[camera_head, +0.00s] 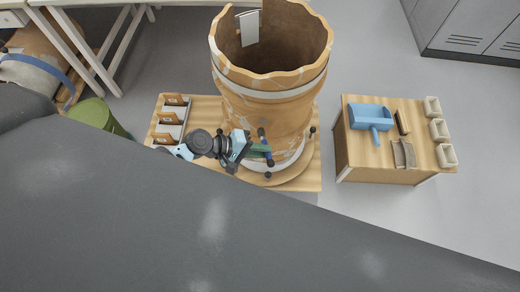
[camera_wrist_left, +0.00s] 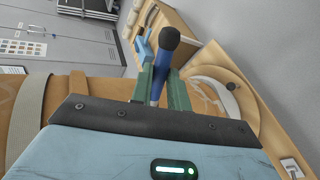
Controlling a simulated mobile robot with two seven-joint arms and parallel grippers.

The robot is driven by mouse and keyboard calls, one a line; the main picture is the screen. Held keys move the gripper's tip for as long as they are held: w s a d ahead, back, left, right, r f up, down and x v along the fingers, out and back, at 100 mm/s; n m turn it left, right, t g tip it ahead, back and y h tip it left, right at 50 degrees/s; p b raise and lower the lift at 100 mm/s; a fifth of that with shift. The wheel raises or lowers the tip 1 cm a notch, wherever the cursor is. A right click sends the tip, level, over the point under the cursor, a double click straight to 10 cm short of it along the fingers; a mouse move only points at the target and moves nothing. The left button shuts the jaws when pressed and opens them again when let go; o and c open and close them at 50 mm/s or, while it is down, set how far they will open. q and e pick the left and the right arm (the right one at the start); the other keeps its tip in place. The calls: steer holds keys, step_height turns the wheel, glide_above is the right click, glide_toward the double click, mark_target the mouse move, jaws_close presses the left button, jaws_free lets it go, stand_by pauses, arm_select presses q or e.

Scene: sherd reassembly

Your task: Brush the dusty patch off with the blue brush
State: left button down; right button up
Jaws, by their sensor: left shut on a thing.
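My left gripper (camera_head: 250,150) is in front of the lower wall of a large tan jar (camera_head: 270,85) in the head view. It is shut on the blue brush (camera_head: 268,157). In the left wrist view the brush (camera_wrist_left: 161,65) stands between the green fingers (camera_wrist_left: 160,85), with its dark round end pointing away from the gripper. The jar wall (camera_wrist_left: 90,85) shows beside the fingers there. Pale grey patches show on the jar; I cannot tell which is the dusty patch. My right gripper is not in view.
The jar stands on a round base on a wooden table (camera_head: 205,104). A rack of sherds (camera_head: 172,120) is at its left.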

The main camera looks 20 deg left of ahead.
arm_select(q)
steer(key=shift+w+a+b, duration=0.25)
steer(key=shift+w+b, duration=0.05)
steer(key=shift+w, duration=0.5)
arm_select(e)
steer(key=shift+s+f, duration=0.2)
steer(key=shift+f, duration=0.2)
arm_select(q)
steer(key=shift+r, duration=0.1)
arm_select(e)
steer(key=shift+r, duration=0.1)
arm_select(q)
step_height(320, 180, up, 4)
steer(key=p, duration=0.3)
steer(key=shift+s, duration=0.1)
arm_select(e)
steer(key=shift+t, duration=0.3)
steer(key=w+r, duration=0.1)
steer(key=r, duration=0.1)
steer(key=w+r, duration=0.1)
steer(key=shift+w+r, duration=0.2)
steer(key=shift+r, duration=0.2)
arm_select(q)
steer(key=shift+f, duration=0.2)
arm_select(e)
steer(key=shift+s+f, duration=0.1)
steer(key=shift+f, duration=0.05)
